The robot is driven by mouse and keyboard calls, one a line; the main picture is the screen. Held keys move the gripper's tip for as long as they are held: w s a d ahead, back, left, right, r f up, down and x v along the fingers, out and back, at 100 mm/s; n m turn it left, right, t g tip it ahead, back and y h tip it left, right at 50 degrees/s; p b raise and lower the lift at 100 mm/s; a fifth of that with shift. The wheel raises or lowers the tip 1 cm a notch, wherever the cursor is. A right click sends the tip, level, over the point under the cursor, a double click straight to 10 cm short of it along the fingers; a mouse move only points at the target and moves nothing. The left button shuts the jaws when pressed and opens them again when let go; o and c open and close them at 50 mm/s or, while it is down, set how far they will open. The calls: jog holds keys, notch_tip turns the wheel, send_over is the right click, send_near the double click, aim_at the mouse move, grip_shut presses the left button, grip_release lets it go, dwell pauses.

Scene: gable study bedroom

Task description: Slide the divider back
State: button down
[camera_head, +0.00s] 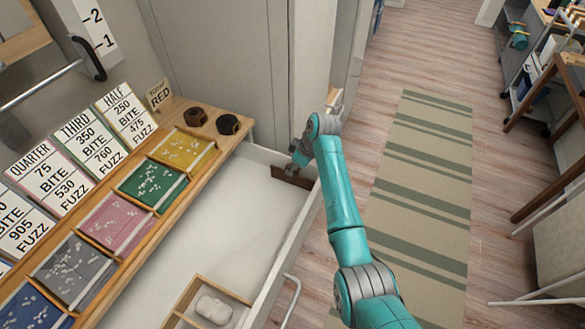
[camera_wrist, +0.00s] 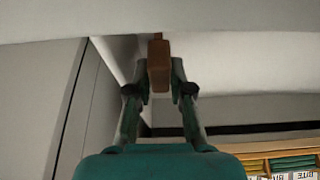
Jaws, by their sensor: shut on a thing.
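The divider is a thin dark brown board (camera_head: 291,179) standing across the far end of the open white drawer (camera_head: 225,235). My gripper (camera_head: 296,160) reaches down over the drawer's right wall at that end and is shut on the divider. In the wrist view the brown divider (camera_wrist: 159,66) shows between the two fingertips (camera_wrist: 159,85). The fingers hide part of it in the head view. I cannot tell whether the divider touches the drawer walls.
A wooden tray (camera_head: 178,307) holding a pale rounded object (camera_head: 213,310) is at the drawer's near end. Between it and the divider the drawer floor is clear. A wooden shelf with coloured trays (camera_head: 152,185) and two dark cups (camera_head: 228,124) runs along the left. Grey panels stand behind.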

jog(key=shift+w, duration=0.1)
jog(key=c, duration=1)
grip_release()
jog(key=shift+c, duration=0.2)
jog(key=shift+d, duration=0.1)
jog(key=v, duration=0.8)
